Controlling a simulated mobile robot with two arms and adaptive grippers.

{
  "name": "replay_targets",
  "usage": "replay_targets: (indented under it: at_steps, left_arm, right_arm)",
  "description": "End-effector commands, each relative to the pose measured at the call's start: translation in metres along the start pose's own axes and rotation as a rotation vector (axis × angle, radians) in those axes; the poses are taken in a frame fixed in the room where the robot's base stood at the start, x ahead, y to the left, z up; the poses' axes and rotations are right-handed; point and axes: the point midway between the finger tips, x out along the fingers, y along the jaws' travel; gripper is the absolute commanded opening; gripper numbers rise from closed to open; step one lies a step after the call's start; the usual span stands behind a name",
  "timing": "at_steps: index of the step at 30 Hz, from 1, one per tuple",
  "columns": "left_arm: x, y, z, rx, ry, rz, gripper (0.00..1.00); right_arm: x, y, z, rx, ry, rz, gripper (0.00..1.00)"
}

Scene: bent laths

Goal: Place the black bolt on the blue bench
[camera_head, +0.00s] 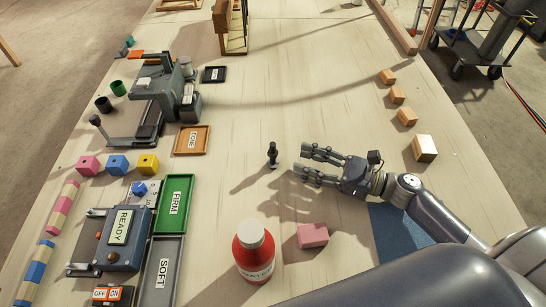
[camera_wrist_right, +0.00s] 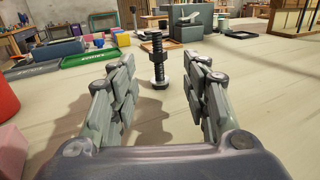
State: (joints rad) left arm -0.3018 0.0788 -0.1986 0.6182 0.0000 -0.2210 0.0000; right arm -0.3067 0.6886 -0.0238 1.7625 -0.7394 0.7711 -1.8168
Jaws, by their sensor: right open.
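The black bolt (camera_head: 272,154) stands upright on the pale table, left of my right gripper. My right gripper (camera_head: 303,161) is open and empty. Its fingers point at the bolt, which shows between them and just beyond their tips, apart from both. A flat blue patch (camera_head: 392,232) lies on the table, partly hidden under my right arm; I cannot tell whether it is the blue bench. My left gripper is not in view.
A red bottle (camera_head: 254,252) and a pink block (camera_head: 313,235) stand nearer. Green (camera_head: 187,178) and grey (camera_head: 150,280) trays lie to the left beside a READY device (camera_head: 122,228). Wooden blocks (camera_head: 424,148) line the right edge. The table beyond the bolt is mostly clear.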

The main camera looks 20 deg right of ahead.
Motion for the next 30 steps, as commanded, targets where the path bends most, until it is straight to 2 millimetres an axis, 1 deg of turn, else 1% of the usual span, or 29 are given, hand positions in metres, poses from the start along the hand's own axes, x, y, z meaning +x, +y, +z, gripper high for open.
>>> replay_targets:
  at_steps: [1,3,6,11,16,20,24,29,30]
  left_arm:
    - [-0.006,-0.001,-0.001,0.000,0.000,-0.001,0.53]
    - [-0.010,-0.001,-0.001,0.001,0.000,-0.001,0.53]
    - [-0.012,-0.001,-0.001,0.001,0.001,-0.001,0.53]
    - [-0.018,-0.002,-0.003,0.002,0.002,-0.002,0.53]
    - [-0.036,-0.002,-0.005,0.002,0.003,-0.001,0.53]
    - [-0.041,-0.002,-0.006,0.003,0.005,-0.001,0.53]
    - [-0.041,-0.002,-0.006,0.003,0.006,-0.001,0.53]
    - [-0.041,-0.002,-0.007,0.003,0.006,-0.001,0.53]
    - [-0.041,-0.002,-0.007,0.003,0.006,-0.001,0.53]
  right_arm:
    - [0.010,0.000,0.005,-0.002,-0.003,0.002,0.43]
    - [0.020,0.000,0.005,-0.001,-0.003,0.000,0.43]
    - [0.030,0.000,0.003,0.000,-0.002,0.000,0.43]
    - [0.041,0.001,0.004,0.000,-0.001,0.000,0.43]
    - [0.064,0.003,0.008,0.001,-0.003,0.001,0.43]
    - [0.081,0.003,0.005,-0.001,-0.002,0.000,0.43]
    - [0.087,0.003,0.002,-0.002,0.000,0.000,0.43]
    - [0.086,0.004,0.001,-0.001,0.000,0.001,0.43]
    - [0.086,0.004,0.002,-0.001,0.000,0.001,0.39]
